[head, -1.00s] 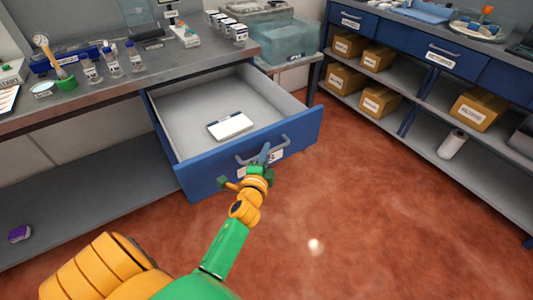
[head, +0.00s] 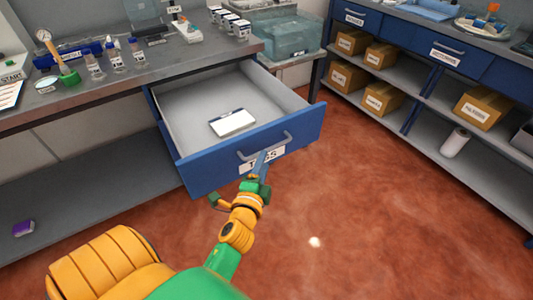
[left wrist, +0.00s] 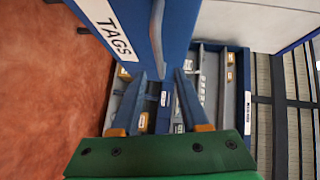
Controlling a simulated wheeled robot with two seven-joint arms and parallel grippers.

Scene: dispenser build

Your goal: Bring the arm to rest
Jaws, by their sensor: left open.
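My left gripper (head: 263,163) is in front of the open blue drawer (head: 202,181), just below its grey handle (head: 265,147). In the left wrist view my left gripper (left wrist: 160,76) is open with nothing between its fingers. The handle (left wrist: 157,30) shows there just beyond the fingertips, beside the drawer front with its TAGS label (left wrist: 109,29). The fingers look clear of the handle, though the gap is small. My right gripper is not in view.
A white block-like item (head: 232,123) lies in the drawer. The bench (head: 120,83) holds bottles and tools. A shelf unit with boxes (head: 481,107) stands at the right. The red floor (head: 390,220) between is open. A purple item (head: 23,228) lies at the far left.

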